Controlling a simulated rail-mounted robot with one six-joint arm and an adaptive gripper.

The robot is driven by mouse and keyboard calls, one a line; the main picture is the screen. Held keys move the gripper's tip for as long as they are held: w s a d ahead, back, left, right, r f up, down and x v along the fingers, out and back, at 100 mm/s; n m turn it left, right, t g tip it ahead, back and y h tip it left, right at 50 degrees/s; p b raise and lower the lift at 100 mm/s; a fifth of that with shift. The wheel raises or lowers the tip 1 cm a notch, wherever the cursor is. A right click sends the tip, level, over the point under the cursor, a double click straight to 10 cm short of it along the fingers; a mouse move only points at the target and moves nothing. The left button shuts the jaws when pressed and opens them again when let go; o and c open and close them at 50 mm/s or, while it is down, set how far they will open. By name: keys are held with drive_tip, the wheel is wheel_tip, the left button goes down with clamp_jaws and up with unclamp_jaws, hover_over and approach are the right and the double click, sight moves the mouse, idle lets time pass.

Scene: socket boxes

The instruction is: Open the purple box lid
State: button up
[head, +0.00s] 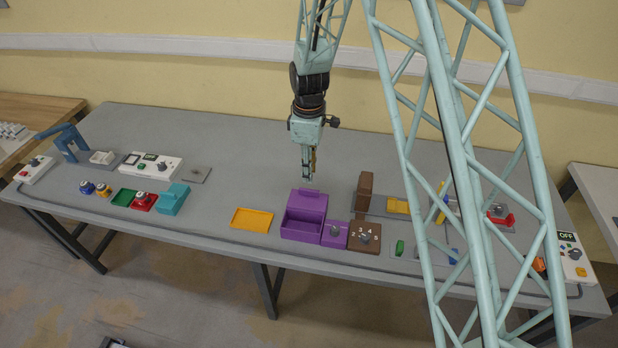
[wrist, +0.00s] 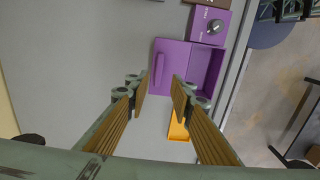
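The purple box (head: 300,229) stands near the middle front of the table. Its purple lid (head: 308,202) lies toward the back, with a raised handle at its far edge, and the dark hollow of the box shows in front of it. The wrist view also shows the lid (wrist: 172,62) beside the uncovered hollow (wrist: 207,72). I cannot tell whether the lid is tilted or slid back. My gripper (head: 308,176) points down just above and behind the lid, apart from it. In the wrist view its two fingers (wrist: 163,92) are spread with nothing between them.
A purple knob block (head: 335,235) and a brown numbered dial block (head: 366,237) adjoin the box on the right. A brown upright block (head: 364,192) stands behind them. A yellow tray (head: 252,219) lies to the left. The grey table behind the box is clear.

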drive_tip(key=shift+r, duration=1.8)
drive_tip(key=shift+r, duration=0.1)
drive_tip(key=s+d+r+m+t+b, duration=0.1)
drive_tip(key=s+d+r+m+b, duration=0.35)
drive_tip(key=s+r, duration=0.55)
drive_tip(key=s+d+r+m+t+b, duration=0.1)
drive_tip(key=s+d+r+m+b, duration=0.2)
drive_tip(key=s+d+r, duration=0.7)
drive_tip(key=s+d+r+m+t+b, duration=0.1)
drive_tip(key=s+r+m+b, duration=0.1)
drive_tip(key=s, duration=1.1)
drive_tip(key=s+d+r+m+t+b, duration=0.1)
drive_tip(key=s+m+b, duration=0.4)
drive_tip(key=s, duration=0.8)
drive_tip(key=shift+s+r, duration=0.25)
drive_tip(key=shift+r, duration=0.25)
drive_tip(key=shift+m, duration=0.25)
idle(0.8)
